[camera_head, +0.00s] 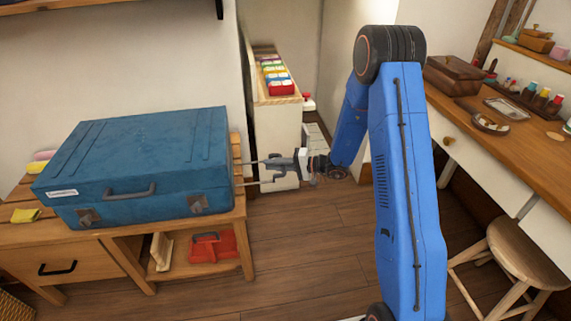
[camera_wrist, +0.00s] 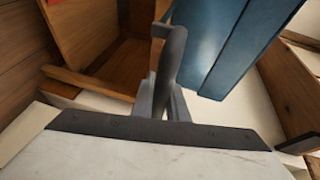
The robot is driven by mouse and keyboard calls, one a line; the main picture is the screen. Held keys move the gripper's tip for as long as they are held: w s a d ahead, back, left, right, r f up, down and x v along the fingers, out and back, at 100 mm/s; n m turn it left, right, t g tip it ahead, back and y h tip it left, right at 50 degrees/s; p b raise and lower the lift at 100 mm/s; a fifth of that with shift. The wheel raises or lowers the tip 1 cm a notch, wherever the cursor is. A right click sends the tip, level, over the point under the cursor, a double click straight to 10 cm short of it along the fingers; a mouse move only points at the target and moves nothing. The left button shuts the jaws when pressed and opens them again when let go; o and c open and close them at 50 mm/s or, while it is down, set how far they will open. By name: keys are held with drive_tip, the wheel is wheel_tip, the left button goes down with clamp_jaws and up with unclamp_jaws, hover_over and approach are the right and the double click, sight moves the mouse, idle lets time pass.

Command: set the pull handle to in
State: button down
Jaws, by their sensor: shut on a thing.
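A blue suitcase (camera_head: 140,160) lies flat on a wooden bench (camera_head: 236,218). Its pull handle (camera_head: 250,183) sticks out of the right end on two thin rods, so it stands extended, with a gap between grip and case. My gripper (camera_head: 278,164) is at the outer end of the handle, to the right of the suitcase. In the wrist view, the dark handle bar (camera_wrist: 171,60) runs between the fingers of my gripper (camera_wrist: 162,106), which is shut on it. The suitcase's blue side (camera_wrist: 222,40) shows beyond. The lower part of the bar is hidden by the gripper body.
A white cabinet with colourful items (camera_head: 277,82) stands behind my gripper. A wooden desk (camera_head: 480,125) and a round stool (camera_head: 520,250) are at the right. A red item (camera_head: 212,249) sits on the bench's lower shelf. Open floor (camera_head: 305,240) lies right of the bench.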

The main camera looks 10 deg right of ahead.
drive_tip(key=shift+a, duration=2.7)
drive_tip(key=c, duration=1.7)
unclamp_jaws()
drive_tip(key=v, duration=1.7)
drive_tip(key=shift+s+d+r, duration=0.1)
drive_tip(key=shift+d, duration=0.05)
